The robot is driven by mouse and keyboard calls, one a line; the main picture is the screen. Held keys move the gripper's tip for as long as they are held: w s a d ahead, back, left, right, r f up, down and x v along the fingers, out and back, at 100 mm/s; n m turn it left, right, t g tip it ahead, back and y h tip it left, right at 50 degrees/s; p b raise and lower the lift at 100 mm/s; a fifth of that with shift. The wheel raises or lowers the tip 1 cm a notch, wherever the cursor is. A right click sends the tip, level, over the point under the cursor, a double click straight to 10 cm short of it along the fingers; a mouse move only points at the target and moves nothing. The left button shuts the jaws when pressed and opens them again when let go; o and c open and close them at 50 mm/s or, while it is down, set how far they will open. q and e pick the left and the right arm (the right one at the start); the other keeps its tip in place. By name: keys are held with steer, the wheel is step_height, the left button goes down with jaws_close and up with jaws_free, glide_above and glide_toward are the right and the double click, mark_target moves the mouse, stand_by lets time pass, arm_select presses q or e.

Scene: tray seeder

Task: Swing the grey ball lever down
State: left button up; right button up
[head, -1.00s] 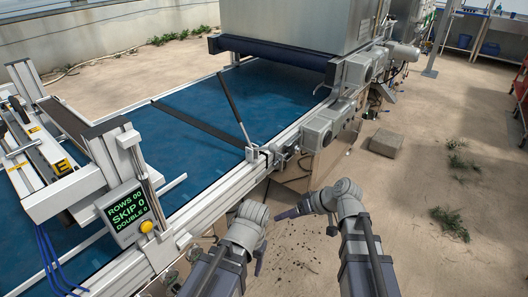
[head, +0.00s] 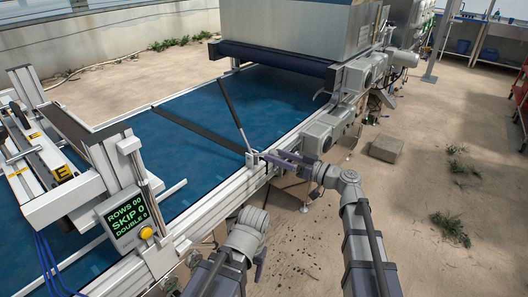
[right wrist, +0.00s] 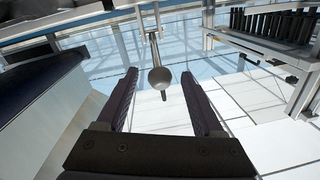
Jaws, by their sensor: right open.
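The grey ball lever shows in the right wrist view as a round grey ball (right wrist: 158,77) on a thin rod, with a short dark piece below it. My right gripper (right wrist: 159,73) is open, with one finger on each side of the ball; I cannot tell if either touches it. In the head view the right gripper (head: 272,156) reaches left to the conveyor's near rail, by the bracket (head: 253,158) of the dark bars. The ball cannot be made out there. My left gripper (head: 259,262) is low in the middle, away from the lever; its jaws are unclear.
The blue conveyor belt (head: 200,112) runs behind the rail (head: 215,205). Grey motor housings (head: 325,132) stand just right of my right gripper. A counter screen (head: 128,214) with a yellow button is at left. Sandy floor at right is mostly open, with a block (head: 386,149).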

steer(key=shift+x, duration=2.65)
jaws_close()
